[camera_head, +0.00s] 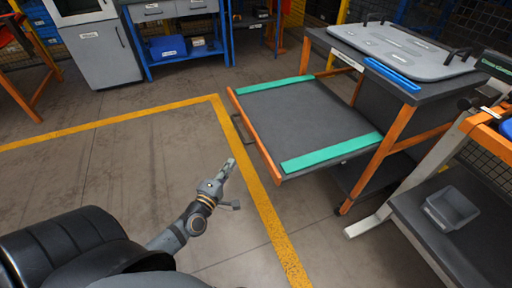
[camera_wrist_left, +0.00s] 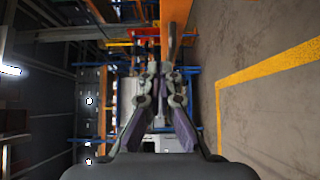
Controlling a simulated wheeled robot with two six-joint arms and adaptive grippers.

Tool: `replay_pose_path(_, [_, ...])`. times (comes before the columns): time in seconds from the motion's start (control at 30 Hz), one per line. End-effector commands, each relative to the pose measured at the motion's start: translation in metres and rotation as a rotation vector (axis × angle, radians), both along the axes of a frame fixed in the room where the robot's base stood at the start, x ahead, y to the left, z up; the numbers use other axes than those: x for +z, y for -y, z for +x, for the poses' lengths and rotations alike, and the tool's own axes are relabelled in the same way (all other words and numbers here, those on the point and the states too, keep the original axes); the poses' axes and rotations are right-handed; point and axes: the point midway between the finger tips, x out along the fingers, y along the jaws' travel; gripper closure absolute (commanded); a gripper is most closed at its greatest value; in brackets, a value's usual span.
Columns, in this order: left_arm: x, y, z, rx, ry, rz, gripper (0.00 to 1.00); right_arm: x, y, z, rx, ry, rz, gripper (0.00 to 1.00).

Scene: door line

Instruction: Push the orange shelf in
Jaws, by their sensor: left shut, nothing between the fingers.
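The orange shelf is pulled out of a dark workbench. It has a grey top, two green strips and an orange front rail (camera_head: 257,135) with a dark handle (camera_head: 242,130). My left gripper (camera_head: 229,164) is shut and empty, low in front of the shelf, left of the rail and apart from it. In the left wrist view, which is turned sideways, the shut fingers (camera_wrist_left: 161,70) point ahead. An orange bar (camera_wrist_left: 176,12), likely the shelf's rail, shows at the top beyond them. My right gripper is not in view.
The workbench (camera_head: 412,90) carries a grey lid-like plate and a blue tray. A table with a grey bin (camera_head: 451,208) stands at the right. A blue bench and grey cabinet (camera_head: 103,55) stand at the back. The floor left of the shelf is clear, crossed by a yellow line (camera_head: 245,165).

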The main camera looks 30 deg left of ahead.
Motion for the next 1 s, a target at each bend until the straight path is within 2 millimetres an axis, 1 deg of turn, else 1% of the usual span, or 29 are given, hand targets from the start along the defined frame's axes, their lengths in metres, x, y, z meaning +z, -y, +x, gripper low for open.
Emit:
replay_pose_path(0.4, [0.000,-0.007,0.088,0.001,0.003,0.000,1.00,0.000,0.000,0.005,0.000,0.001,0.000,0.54])
replay_pose_path(0.43, [0.000,-0.006,0.093,0.001,0.002,-0.001,1.00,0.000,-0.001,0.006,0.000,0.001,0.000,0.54])
replay_pose_path(0.5, [0.000,0.004,0.101,0.002,0.001,-0.004,1.00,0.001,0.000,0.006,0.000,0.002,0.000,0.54])
replay_pose_path(0.7, [0.000,0.017,0.116,0.000,0.000,0.002,1.00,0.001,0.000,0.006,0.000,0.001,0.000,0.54])
replay_pose_path(1.0, [-0.001,0.019,0.118,-0.001,-0.001,0.003,1.00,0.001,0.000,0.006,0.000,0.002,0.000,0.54])
